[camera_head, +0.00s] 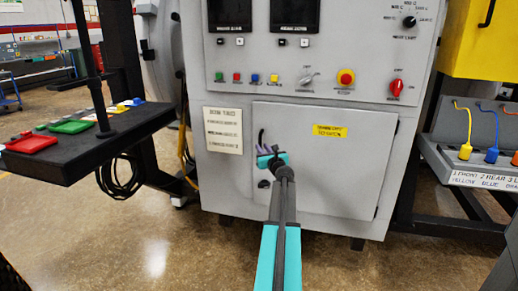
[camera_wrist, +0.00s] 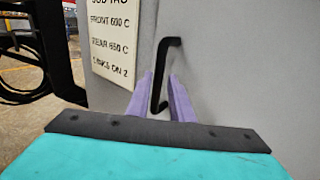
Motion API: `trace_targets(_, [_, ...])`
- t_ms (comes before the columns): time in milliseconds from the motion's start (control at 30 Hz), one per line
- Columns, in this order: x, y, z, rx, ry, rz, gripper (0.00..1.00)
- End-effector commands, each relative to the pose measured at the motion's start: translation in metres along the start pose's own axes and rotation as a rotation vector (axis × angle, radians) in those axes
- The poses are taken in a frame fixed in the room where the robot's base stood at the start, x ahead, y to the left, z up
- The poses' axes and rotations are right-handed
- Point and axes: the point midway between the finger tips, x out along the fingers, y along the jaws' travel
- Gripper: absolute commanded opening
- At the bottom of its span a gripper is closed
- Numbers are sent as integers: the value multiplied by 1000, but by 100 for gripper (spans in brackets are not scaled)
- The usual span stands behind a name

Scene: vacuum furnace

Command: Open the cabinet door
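The cabinet door (camera_head: 345,175) is a light grey panel with a yellow label, low on the grey cabinet. It looks closed, its outline flush with the front. Its black bar handle (camera_head: 262,136) stands upright near the door's left edge. In the wrist view the handle (camera_wrist: 161,60) rises between the two purple fingers of my gripper (camera_wrist: 160,82). The fingers are apart, with a gap visible on each side of the bar. The handle's lower end is between the fingers.
A white text sign (camera_head: 223,130) is left of the door. A control panel (camera_head: 315,60) with knobs and buttons is above. The floor in front is clear.

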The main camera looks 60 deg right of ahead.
Motion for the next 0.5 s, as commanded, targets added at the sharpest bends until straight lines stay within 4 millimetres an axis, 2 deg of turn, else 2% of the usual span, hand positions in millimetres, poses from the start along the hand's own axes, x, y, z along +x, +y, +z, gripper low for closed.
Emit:
trace_targets(200, [20,-1,0,0,0,-1,20])
trace_targets(500, [29,0,0,0,0,-1,20])
